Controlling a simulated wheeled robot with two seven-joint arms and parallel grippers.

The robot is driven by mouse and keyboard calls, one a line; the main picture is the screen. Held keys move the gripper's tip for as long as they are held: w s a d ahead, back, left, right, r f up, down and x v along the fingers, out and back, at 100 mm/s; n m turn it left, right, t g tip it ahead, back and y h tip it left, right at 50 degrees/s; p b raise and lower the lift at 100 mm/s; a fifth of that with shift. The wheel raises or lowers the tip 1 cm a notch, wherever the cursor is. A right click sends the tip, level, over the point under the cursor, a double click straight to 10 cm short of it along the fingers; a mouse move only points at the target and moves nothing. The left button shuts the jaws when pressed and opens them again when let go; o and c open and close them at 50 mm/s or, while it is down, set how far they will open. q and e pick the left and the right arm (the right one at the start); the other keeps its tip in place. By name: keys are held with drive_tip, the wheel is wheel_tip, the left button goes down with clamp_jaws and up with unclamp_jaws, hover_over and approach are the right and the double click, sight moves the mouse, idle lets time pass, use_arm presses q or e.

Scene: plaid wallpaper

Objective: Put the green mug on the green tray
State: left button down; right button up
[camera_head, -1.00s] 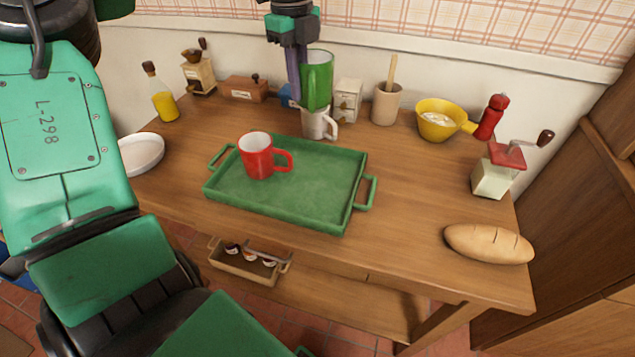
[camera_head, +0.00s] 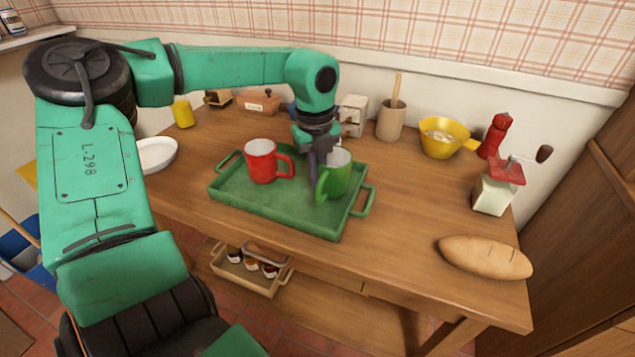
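The green mug (camera_head: 335,181) is upright over the right part of the green tray (camera_head: 273,209), with its handle toward the front left. It looks at or very near the tray floor; I cannot tell whether it touches. My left gripper (camera_head: 317,163) reaches down from behind, with a dark finger against the mug's left side near the rim. It appears shut on the mug wall; the other finger is hidden. A red mug (camera_head: 261,162) stands on the tray's left part. My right gripper is not in view.
A white plate (camera_head: 157,155) is left of the tray. A yellow bowl (camera_head: 441,139), a beige crock (camera_head: 390,122), a grinder (camera_head: 494,191) and a bread loaf (camera_head: 485,258) are to the right. The white mug is hidden behind my arm.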

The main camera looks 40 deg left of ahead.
use_arm(q)
wheel_tip(320, 180, down, 2)
drive_tip(key=shift+f, duration=0.3)
drive_tip(key=c, duration=1)
unclamp_jaws()
drive_tip(key=shift+r, duration=0.35)
wheel_tip(320, 180, up, 12)
drive_tip(key=shift+s+f, duration=0.15)
drive_tip(key=shift+s, duration=0.05)
drive_tip(key=shift+a+p, duration=0.1)
drive_tip(key=shift+p, duration=0.2)
